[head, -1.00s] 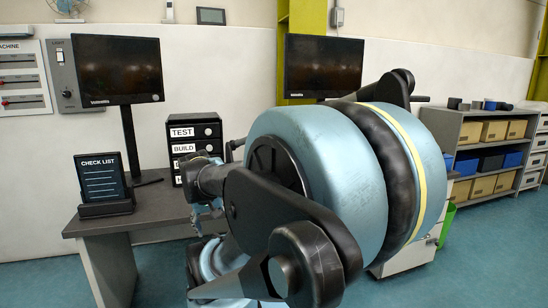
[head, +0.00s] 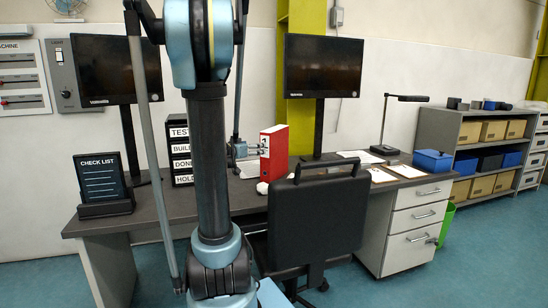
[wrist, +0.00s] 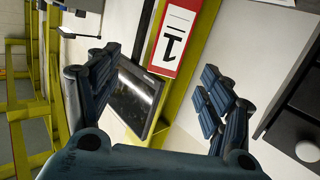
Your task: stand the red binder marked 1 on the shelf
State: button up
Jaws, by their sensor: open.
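The red binder (head: 279,140) stands upright on the dark desk (head: 253,195) in the head view. In the wrist view the binder (wrist: 165,68) shows its white label with a black 1, ahead of the fingers near the top. My gripper (head: 242,150) is just left of the binder in the head view. In the wrist view my gripper (wrist: 160,80) is open, its fingers spread wide with nothing held between them. I cannot tell whether a finger touches the binder. A grey shelf unit (head: 468,130) with boxes stands at the right.
A black chair (head: 318,215) stands before the desk. Black drawers (head: 180,150), two monitors (head: 323,66), a checklist stand (head: 102,185), a blue box (head: 432,160) and a lamp (head: 405,98) are on or above the desk. Papers lie right of the binder.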

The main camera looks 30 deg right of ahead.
aim_at(272, 134)
jog(key=shift+t+h, duration=0.5)
jog(key=shift+t, duration=0.1)
jog(key=x, duration=0.7)
jog(key=w+r+x, duration=0.1)
jog(key=x, duration=0.6)
jog(key=a+x, duration=0.1)
jog(key=x, duration=0.6)
jog(key=shift+w+d+r, duration=0.25)
jog(key=shift+w+d, duration=0.05)
jog(key=shift+w, duration=0.1)
grip_shut()
